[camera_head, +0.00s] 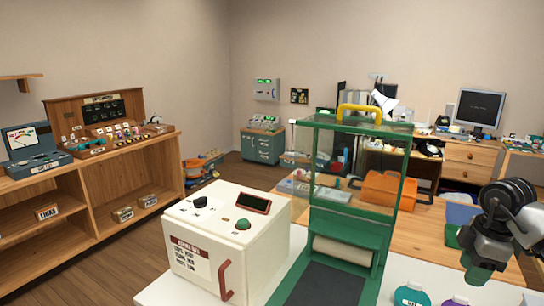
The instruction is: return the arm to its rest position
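My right arm (512,205) comes in at the right edge, with a dark rounded joint at the top and a grey hand below. My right gripper (477,275) points down over the white table, near its right side. Its fingers are small and dark, and I cannot tell whether they are open or shut or whether anything is between them. My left arm and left gripper are not in view.
A white box with a red handle (226,280) and a green frame with a yellow handle (360,113) stand on the white table (400,268). An orange case (388,190) is behind. Wooden shelves (95,205) stand left.

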